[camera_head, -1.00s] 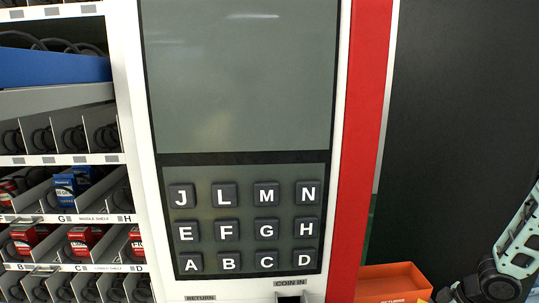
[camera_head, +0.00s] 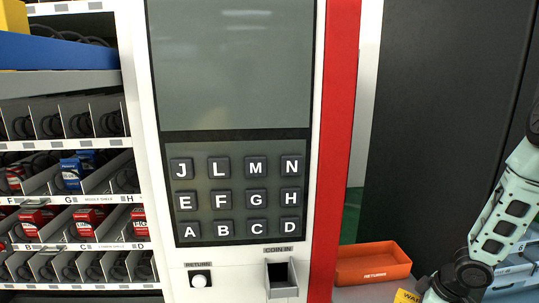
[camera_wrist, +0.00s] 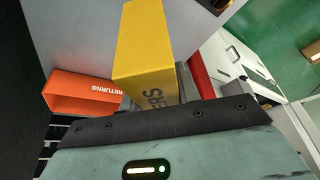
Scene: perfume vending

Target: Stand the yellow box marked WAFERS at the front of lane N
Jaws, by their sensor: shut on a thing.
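The gripper's dark front edge hides the box's lower end. In the head view only a corner of the yellow box (camera_head: 405,297) shows at the bottom edge, below my arm, and my jaws are out of that frame. No label for lane N is readable on the shelves; an N key (camera_head: 292,167) is on the keypad.
An orange RETURNS bin (camera_head: 374,263) sits right of the machine's red edge (camera_head: 340,130). Shelf lanes lettered F to H (camera_head: 92,200) hold red and blue boxes at the left. A blue bar (camera_head: 60,52) and a yellow thing (camera_head: 14,20) are at upper left.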

